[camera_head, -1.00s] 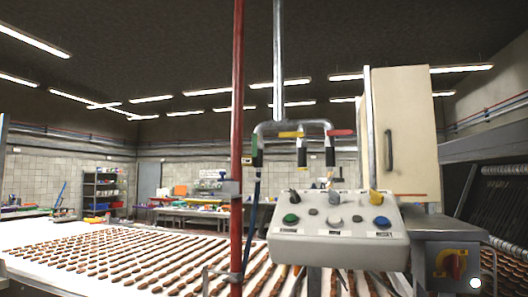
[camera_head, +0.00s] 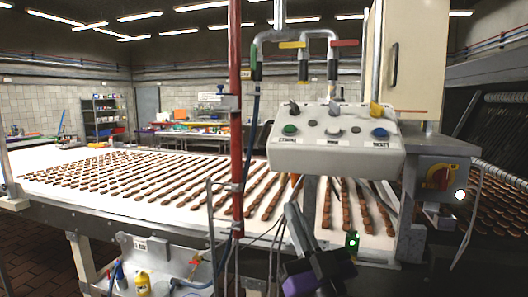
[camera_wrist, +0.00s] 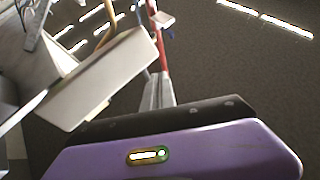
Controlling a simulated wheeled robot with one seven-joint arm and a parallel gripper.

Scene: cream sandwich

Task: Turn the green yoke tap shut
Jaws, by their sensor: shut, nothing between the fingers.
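The green yoke tap (camera_head: 254,62) is the left of three taps on the grey yoke pipe. Its green lever stands upright, in line with its down-pipe, above a dark blue hose. The yellow tap lever (camera_head: 292,44) and the red tap lever (camera_head: 344,43) lie crosswise. My gripper (camera_head: 292,208) is low in the head view, below the control box and well below the taps, pointing up. Its grey fingers (camera_wrist: 158,88) are shut and empty in the wrist view. The taps are not clear in the wrist view.
The control box (camera_head: 335,152) with knobs and buttons hangs under the taps, right of my gripper. A red upright pole (camera_head: 235,130) stands left of the green tap. The conveyor (camera_head: 60,175) with rows of biscuits lies behind.

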